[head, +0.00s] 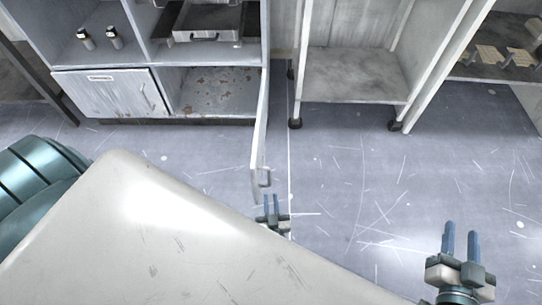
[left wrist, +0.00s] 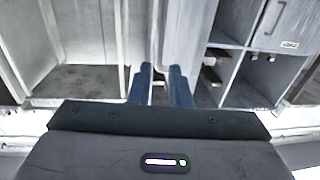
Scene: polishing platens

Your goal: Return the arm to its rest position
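My left gripper (head: 269,200) is low in the middle of the head view, partly behind my own pale body. Its two blue fingers are a little apart. They point at the handle (head: 265,178) of a cabinet door (head: 260,130) that stands swung open. In the left wrist view the fingertips (left wrist: 162,72) show a gap, with the door's handle (left wrist: 162,50) just beyond it; I cannot tell whether they touch. Nothing is seen gripped. My right gripper (head: 461,232) is at the lower right of the head view, with its fingers apart and empty, above the floor.
A grey cabinet (head: 157,60) at upper left has a shut door (head: 112,93), two small bottles and a tray (head: 207,22). An open wheeled shelf unit (head: 352,75) stands right of the open door. A shelf with beige pieces is far right. The scratched floor (head: 340,180) between is clear.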

